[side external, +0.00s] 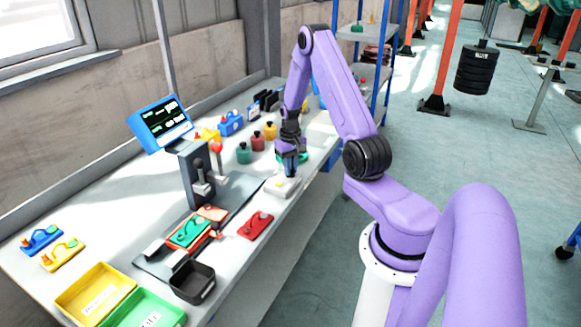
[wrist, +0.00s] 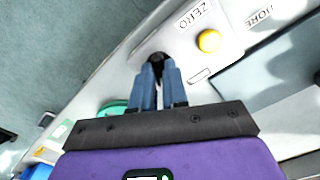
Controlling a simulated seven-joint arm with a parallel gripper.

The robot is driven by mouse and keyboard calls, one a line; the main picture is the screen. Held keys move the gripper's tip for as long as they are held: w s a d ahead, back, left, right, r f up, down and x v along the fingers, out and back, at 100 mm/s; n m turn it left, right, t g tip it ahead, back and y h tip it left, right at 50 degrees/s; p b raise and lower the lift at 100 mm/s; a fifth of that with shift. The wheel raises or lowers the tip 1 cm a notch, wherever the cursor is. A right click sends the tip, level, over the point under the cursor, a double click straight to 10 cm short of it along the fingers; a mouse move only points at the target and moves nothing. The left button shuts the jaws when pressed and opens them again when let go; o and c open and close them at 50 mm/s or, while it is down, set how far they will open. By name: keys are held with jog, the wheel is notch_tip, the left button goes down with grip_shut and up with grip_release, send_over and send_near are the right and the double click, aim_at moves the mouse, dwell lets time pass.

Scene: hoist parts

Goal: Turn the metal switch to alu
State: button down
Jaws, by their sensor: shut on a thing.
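A small white box (side external: 281,187) sits at the bench's right edge in the side external view. In the wrist view its pale top (wrist: 185,50) carries a yellow button, a ZERO label and a dark round knob (wrist: 157,57), which seems to be the metal switch. My gripper (wrist: 158,68) is shut on this knob, blue fingers pointing down at it. In the side external view my gripper (side external: 290,172) is above the back of the white box and hides the knob. I cannot read a mark for alu in either view.
The yellow button (wrist: 209,41) is close to the right of my fingers. A green round thing (wrist: 112,108) lies to their left. A red plate (side external: 256,225), a lever stand (side external: 197,175) and several weights (side external: 257,141) stand nearby.

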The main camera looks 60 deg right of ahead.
jog(key=shift+w, duration=0.1)
jog(key=c, duration=1.1)
grip_release()
jog(key=shift+c, duration=0.2)
notch_tip(320, 180, up, 18)
jog(key=shift+f, duration=0.25)
